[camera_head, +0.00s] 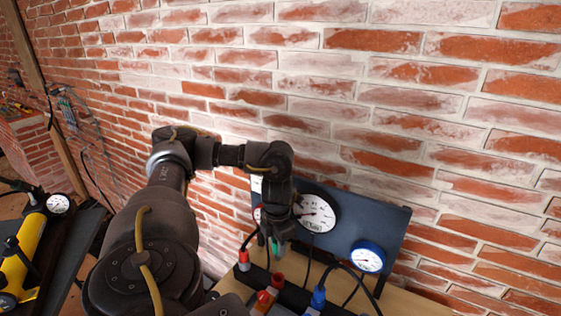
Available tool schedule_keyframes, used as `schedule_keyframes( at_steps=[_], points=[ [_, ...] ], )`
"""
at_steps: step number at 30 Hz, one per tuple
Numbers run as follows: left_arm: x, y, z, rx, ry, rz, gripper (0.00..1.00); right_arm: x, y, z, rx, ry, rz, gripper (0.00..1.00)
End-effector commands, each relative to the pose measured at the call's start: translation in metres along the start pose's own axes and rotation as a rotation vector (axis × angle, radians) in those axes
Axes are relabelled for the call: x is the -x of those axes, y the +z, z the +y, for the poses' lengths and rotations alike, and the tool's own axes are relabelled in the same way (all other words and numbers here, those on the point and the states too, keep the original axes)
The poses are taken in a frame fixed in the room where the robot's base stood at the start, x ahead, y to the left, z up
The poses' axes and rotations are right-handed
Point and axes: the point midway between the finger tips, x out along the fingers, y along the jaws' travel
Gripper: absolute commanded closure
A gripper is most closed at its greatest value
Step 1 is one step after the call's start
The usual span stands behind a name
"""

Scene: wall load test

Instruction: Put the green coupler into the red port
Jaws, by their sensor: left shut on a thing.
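My left gripper (276,238) hangs from the wrist in front of the dark gauge panel and points down. It is shut on the green coupler (277,250), of which only a small green part shows beneath the fingers. A red fitting (278,280) stands below the gripper, apart from the coupler, and a second red fitting (263,297) is just nearer to me. I cannot tell for certain which is the red port. My right gripper is not in view.
A dark panel (385,223) carries a large white gauge (315,213) and a blue-rimmed gauge (367,257). A red-and-grey connector (244,260) on a black hose stands left. A blue connector (318,297) stands right. A yellow pump (22,255) is far left. The brick wall is close behind.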

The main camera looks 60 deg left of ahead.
Motion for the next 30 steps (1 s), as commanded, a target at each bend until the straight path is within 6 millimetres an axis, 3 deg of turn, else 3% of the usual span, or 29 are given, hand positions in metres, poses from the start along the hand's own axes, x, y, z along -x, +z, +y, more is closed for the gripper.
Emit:
schedule_keyframes(
  at_steps=[10,30],
  points=[
    [-0.003,0.0,0.0,0.0,0.0,0.0,0.94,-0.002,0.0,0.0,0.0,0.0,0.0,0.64],
    [-0.046,0.0,0.0,0.0,0.0,0.001,0.94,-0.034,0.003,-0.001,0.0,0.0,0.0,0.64]
  ],
)
